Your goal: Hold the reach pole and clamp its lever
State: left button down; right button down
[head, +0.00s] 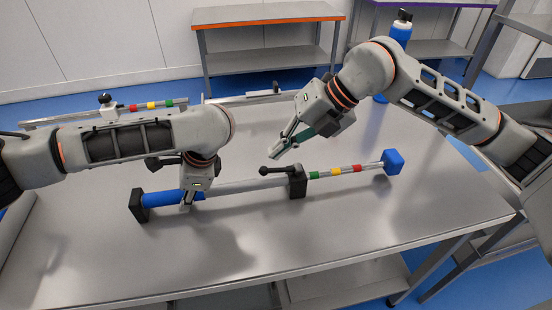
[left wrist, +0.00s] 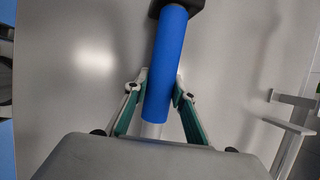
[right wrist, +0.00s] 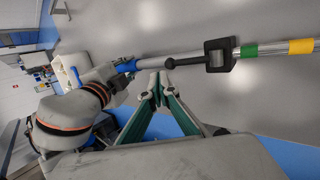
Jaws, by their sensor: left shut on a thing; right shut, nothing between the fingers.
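The reach pole lies across the steel table. It has a blue grip (head: 160,198) with a black end cap at left, a grey tube (head: 240,186), a black clamp (head: 297,182), coloured bands and a blue end block (head: 393,161). The clamp's lever (head: 280,171) points left along the tube and ends in a black knob, also in the right wrist view (right wrist: 170,63). My left gripper (head: 187,205) is shut on the blue grip; its fingers straddle it in the left wrist view (left wrist: 160,88). My right gripper (head: 272,153) is shut and empty, above and behind the lever, apart from it.
Another banded pole with a black clamp (head: 107,107) lies at the table's back left, partly hidden by my left arm. A blue bottle-like thing (head: 400,28) stands behind my right arm. The table (head: 330,240) is clear in front of the pole. An orange-edged bench (head: 265,22) stands beyond.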

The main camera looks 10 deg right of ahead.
notch_tip(320, 180, up, 8)
jog(key=s+d, duration=0.1)
jog(key=shift+s+r, duration=0.25)
jog(key=shift+s, duration=0.15)
jog(key=shift+d, duration=0.1)
pick_arm(q)
jog(key=c, duration=1.6)
grip_release()
jog(key=shift+r, duration=0.1)
jog(key=v, duration=1.2)
jog(key=shift+a, duration=0.1)
